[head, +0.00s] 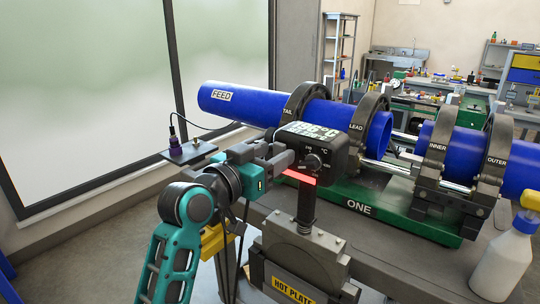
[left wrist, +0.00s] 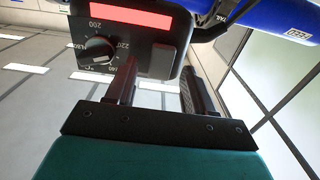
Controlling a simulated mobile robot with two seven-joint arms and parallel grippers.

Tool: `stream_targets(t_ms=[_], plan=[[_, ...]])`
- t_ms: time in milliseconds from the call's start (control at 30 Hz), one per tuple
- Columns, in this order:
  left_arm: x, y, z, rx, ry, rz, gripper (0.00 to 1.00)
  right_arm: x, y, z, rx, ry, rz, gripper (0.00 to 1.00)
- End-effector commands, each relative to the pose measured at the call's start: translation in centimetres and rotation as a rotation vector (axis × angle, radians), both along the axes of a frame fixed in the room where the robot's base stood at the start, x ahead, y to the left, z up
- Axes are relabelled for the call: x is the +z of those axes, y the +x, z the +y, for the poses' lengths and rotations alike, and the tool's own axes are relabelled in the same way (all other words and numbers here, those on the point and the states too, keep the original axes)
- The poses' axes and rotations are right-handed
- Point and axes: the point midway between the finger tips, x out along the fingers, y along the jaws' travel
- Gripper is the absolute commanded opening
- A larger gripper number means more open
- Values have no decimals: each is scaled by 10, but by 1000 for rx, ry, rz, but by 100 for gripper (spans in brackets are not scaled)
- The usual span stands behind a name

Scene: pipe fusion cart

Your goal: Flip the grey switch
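The hot plate control box (head: 340,150) is black, with a temperature readout, a round knob (head: 312,163) and a red lit strip (head: 300,177). In the left wrist view its face (left wrist: 130,40) fills the upper middle. A small dark grey rectangular piece (left wrist: 163,59), which looks like the grey switch, sits right of the knob (left wrist: 99,50). My left gripper (head: 283,158) is at the box's left side; its fingers (left wrist: 160,82) are spread apart with nothing between them. The switch is not clearly visible in the head view. I cannot tell whether a finger touches the box. My right gripper is not in view.
The box stands on a post above the hot plate housing (head: 295,255). Blue pipes (head: 245,104) lie in black clamps on the green machine base (head: 375,205) behind it. A white spray bottle (head: 503,262) stands at the right. A window is at the left.

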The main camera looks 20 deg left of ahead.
Motion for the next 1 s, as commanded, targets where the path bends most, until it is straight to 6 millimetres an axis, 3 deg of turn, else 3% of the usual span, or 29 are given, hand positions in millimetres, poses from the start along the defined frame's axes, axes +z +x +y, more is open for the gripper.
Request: stream_targets(t_ms=[67,533,667,1000], plan=[[0,0,0,0,0,0,46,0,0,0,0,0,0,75],[0,0,0,0,0,1,2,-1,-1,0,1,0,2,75],[-2,0,0,0,-1,-3,0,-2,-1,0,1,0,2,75],[-9,0,0,-1,-43,-129,0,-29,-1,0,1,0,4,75]])
